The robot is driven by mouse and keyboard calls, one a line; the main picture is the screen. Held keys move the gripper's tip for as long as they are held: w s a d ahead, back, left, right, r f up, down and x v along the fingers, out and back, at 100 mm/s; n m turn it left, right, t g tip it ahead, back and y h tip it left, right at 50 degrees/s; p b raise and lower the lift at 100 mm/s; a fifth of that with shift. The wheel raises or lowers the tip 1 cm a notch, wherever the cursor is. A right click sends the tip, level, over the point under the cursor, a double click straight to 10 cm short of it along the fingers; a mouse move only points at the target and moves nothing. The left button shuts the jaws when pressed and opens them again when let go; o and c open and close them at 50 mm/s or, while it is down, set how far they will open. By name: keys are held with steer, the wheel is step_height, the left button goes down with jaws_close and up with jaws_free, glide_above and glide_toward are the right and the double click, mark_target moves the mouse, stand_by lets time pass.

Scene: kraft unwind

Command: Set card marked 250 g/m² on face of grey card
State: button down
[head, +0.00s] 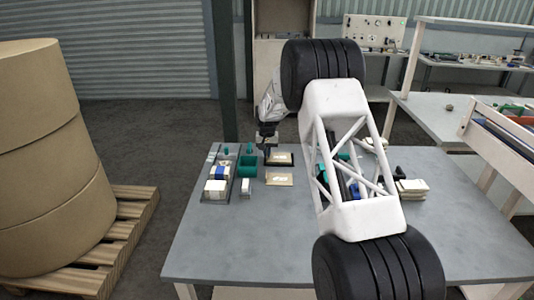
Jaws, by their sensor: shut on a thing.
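My gripper (267,147) is at the back left of the grey table, pointing down. It is shut, and its fingertips meet the left end of a small tan card with a pale label (282,158). A dark edge shows around and under this card; I cannot tell whether that is the grey card or whether the two touch. A second tan card with a white label (279,179) lies flat just in front, apart from the gripper. The print on both labels is too small to read.
A teal open box (247,166) stands close left of the gripper. Beyond it is a tray (209,194) with white and blue blocks, and a small white block (245,187). Pale stacked pieces (412,187) lie at the right. The table's front left (240,240) is clear.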

steer(key=shift+f, duration=0.3)
stand_by(0.4)
steer(key=c, duration=0.7)
jaws_free()
steer(key=shift+c, duration=0.2)
steer(key=shift+r, duration=0.1)
steer(key=shift+r, duration=3.9)
steer(key=shift+r, duration=0.1)
